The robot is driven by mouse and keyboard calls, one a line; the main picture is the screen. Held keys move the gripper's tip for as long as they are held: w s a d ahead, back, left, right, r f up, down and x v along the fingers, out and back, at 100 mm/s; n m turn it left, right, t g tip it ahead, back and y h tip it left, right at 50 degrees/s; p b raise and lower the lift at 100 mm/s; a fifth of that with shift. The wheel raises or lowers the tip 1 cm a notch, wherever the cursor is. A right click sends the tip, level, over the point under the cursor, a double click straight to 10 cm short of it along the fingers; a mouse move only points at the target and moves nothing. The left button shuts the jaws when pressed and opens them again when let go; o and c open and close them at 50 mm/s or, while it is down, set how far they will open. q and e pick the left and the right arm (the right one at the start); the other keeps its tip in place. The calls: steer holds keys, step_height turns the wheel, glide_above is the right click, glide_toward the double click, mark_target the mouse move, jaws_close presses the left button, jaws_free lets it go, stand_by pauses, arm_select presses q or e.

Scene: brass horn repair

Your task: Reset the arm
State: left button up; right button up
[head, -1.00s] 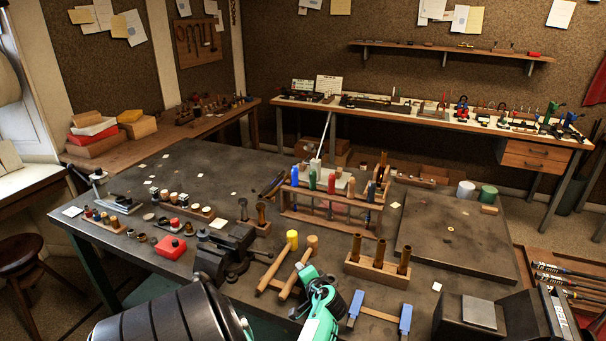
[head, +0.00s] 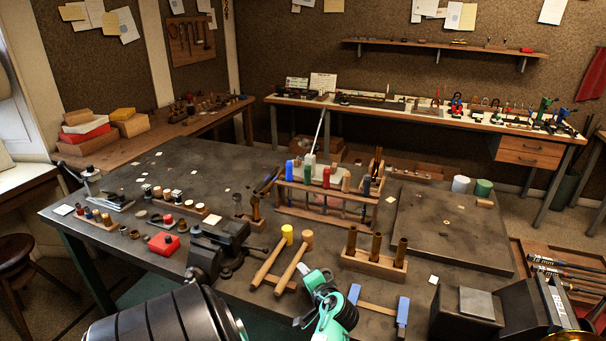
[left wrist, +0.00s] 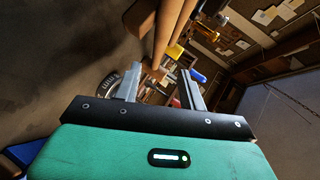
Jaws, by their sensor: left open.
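My left gripper shows in the head view as a teal and black body (head: 326,308) at the bottom centre, in front of the bench; its fingertips are hard to make out there. In the left wrist view, its two grey fingers (left wrist: 161,86) are apart with nothing held between them. Wooden mallet handles (left wrist: 168,32) show beyond the fingers. The two mallets (head: 278,262) lie on the dark workbench (head: 235,165), just left of the gripper in the head view. My right gripper is not in view.
A black vise (head: 218,250) stands left of the mallets. A tool rack (head: 325,197) and a wooden block with brass tubes (head: 373,264) stand behind the gripper. A blue-ended stand (head: 378,305) is close on its right. A curved brass piece (head: 562,338) shows at bottom right.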

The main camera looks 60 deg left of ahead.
arm_select(q)
steer(key=shift+d+r, duration=0.1)
steer(key=shift+d, duration=0.05)
stand_by(0.5)
steer(key=shift+s+d, duration=0.1)
steer(key=shift+d, duration=0.1)
steer(key=d+h, duration=0.1)
steer(key=d, duration=0.1)
steer(key=d+t+h, duration=0.1)
steer(key=d, duration=0.1)
steer(key=s+d+t+h, duration=0.1)
steer(key=d, duration=0.1)
steer(key=shift+d+f, duration=0.2)
steer(key=shift+d, duration=0.05)
steer(key=s+d+f+m+h, duration=0.15)
steer(key=s+d+h, duration=0.5)
steer(key=d, duration=0.65)
steer(key=s+d+f+m+h, duration=0.15)
steer(key=s+d+h, duration=0.45)
steer(key=d, duration=0.7)
step_height(320, 180, down, 31)
steer(key=s+m+g+y, duration=0.1)
steer(key=s+g+y, duration=0.1)
steer(key=s+a+f+g, duration=0.1)
steer(key=s+a+f, duration=0.2)
steer(key=s+f, duration=1.5)
steer(key=shift+s+f, duration=0.25)
steer(key=shift+f, duration=0.4)
